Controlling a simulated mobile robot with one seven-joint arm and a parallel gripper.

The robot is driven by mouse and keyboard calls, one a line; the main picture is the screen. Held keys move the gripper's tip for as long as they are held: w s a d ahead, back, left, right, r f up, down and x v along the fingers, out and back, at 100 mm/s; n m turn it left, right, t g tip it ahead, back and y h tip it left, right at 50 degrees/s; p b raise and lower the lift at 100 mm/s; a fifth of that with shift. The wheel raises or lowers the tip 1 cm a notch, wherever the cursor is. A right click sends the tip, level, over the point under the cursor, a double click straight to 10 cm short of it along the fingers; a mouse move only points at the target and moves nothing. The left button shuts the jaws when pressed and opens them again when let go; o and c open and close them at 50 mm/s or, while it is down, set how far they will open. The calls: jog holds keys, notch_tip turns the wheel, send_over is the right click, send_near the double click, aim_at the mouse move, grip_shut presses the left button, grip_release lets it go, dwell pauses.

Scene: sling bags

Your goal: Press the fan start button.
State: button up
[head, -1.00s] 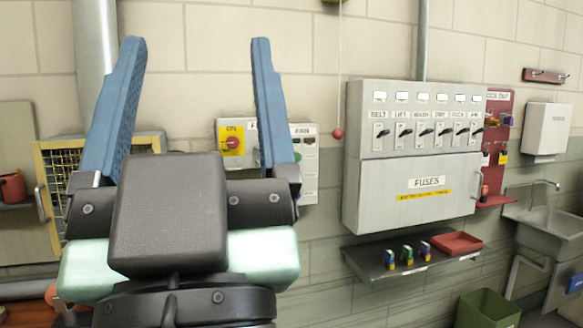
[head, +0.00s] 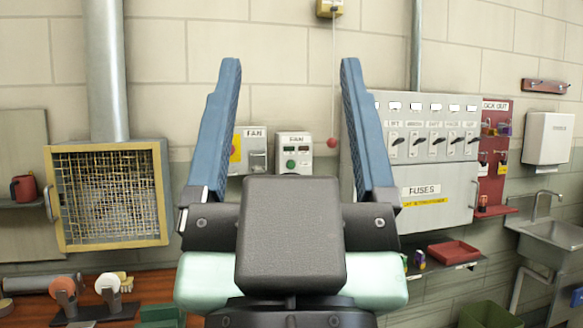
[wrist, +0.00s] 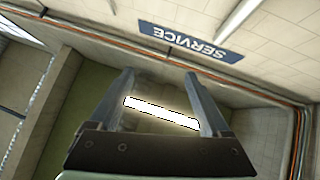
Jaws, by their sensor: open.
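A small grey fan control box (head: 293,153) labelled FAN is on the wall in the head view. It has a few small buttons, with a green button (head: 290,164) at its lower left. A second FAN-labelled unit (head: 257,150) with a metal switch is just left of it, beside a yellow plate with red. My gripper (head: 290,65) is open and empty, its blue fingers pointing up. Both fan units show between the fingers, with my gripper nearer the camera. My gripper also shows in the wrist view (wrist: 159,73), where no fan button is visible.
A fuse cabinet (head: 437,185) is right of the fan box, partly behind the right finger. A red ball (head: 331,142) hangs on a cord between them. A mesh-fronted yellow frame (head: 160,222) is at left, above a workbench (head: 155,286). A sink (head: 552,238) is far right.

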jog(key=shift+r, duration=0.2)
jog(key=c, duration=0.3)
notch_tip(320, 180, up, 4)
jog(key=p, duration=0.4)
jog(key=c, duration=0.7)
jog(key=shift+s+r+p, duration=0.1)
jog(key=shift+r+p, duration=0.2)
jog(key=shift+p, duration=0.15)
grip_shut()
jog(key=shift+f, duration=0.25)
